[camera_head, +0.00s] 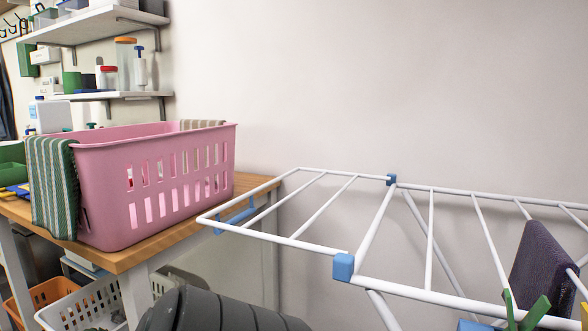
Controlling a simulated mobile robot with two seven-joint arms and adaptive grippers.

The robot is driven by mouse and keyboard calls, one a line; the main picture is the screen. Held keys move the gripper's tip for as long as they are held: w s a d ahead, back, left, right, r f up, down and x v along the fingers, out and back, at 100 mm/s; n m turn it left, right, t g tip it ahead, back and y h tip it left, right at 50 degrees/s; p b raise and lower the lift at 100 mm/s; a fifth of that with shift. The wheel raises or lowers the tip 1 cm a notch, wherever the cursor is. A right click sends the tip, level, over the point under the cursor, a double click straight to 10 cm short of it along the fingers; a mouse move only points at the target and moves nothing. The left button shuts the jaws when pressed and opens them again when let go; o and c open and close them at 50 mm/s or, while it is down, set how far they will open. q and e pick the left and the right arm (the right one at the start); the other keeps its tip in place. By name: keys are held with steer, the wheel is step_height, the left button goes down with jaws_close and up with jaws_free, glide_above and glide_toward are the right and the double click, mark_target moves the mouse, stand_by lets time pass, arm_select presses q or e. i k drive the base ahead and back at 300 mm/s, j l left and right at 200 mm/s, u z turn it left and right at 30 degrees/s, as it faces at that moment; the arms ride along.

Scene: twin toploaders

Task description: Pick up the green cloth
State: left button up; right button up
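A green cloth (52,186) with pale stripes hangs over the left rim of a pink laundry basket (160,207). Its outer part drapes down the basket's outside wall; any part inside the basket is hidden. The basket stands on a wooden table (190,228).
A white drying rack (322,245) with blue joints fills the right side, with a dark purple cloth (540,265) and green pegs (526,312). Shelves (110,96) hang above the table. A white basket (90,303) and an orange basket (42,297) are below it.

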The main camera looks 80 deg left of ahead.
mark_target(54, 181)
steer(key=u, duration=3.65)
